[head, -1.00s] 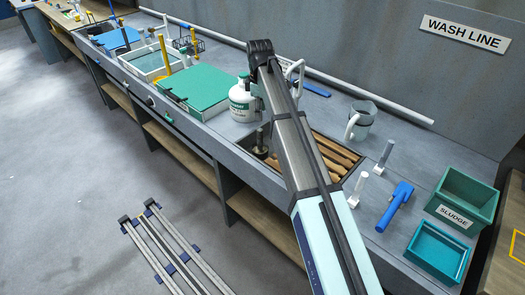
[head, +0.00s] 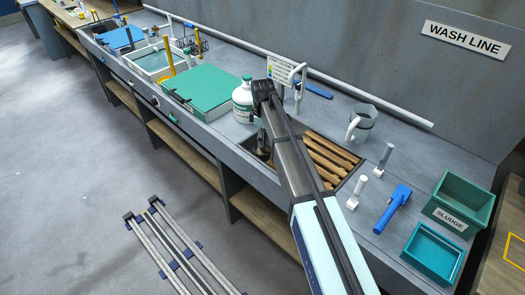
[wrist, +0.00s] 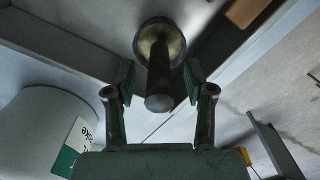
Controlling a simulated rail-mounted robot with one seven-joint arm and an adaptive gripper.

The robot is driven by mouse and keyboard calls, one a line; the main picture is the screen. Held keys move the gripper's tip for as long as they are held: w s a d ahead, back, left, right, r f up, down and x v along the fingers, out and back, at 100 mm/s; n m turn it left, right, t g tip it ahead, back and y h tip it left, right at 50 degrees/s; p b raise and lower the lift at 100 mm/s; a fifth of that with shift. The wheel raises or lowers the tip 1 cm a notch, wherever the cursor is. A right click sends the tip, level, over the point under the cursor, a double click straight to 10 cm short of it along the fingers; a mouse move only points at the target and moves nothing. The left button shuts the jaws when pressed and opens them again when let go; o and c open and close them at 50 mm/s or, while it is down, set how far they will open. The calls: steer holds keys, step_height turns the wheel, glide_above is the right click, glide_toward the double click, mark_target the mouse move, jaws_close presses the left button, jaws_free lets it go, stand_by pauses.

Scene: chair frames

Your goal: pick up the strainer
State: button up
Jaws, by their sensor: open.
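The strainer (head: 262,151) stands upright in the left end of the sink in the head view, partly hidden by my arm. In the wrist view it is a dark post (wrist: 160,75) rising from a round, dull metal base. My gripper (wrist: 158,78) is open, with one finger on each side of the post. The post's end points toward the wrist camera. Gaps show between the fingers and the post, and I see no contact. In the head view my gripper (head: 258,124) hangs above the strainer, mostly hidden behind the wrist.
A white bottle (head: 242,101) stands close to the left of my gripper, and a faucet (head: 298,85) stands behind it. Wooden slats (head: 330,158) fill the sink's right part. A jug (head: 361,122), brushes and green bins (head: 459,202) are farther right.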

steer(key=shift+f, duration=0.7)
jaws_close()
steer(key=shift+r, duration=0.15)
